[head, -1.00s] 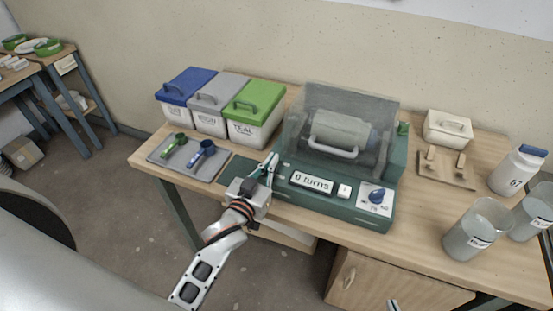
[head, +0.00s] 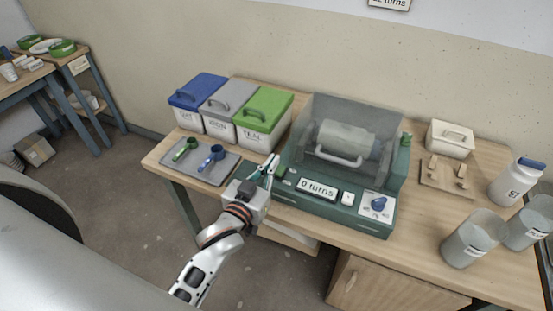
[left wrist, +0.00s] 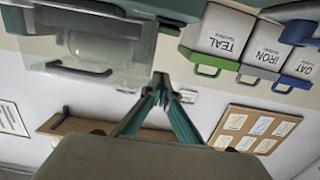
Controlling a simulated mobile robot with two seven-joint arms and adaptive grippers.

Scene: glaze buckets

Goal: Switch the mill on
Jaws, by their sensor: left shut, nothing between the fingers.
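The green mill (head: 290,193) stands on the wooden table, with a clear cover (head: 350,125) over a pale drum (head: 342,138). Its front carries a display (head: 317,188) reading "0 turns", a small white button (head: 347,198) and a blue knob (head: 379,203) on a white plate. My left gripper (head: 270,166) is shut and empty, just left of the mill's front left corner. In the left wrist view its fingertips (left wrist: 161,86) meet, and the cover (left wrist: 100,45) shows upside down. I cannot tell whether the fingers touch the mill. My right gripper is out of view.
Blue-, grey- and green-lidded bins (head: 263,122) stand behind a grey tray (head: 180,168) with two scoops. Right of the mill are a white lidded box (head: 450,138), a wooden rack (head: 446,178), a white jar (head: 516,181) and clear buckets (head: 470,239).

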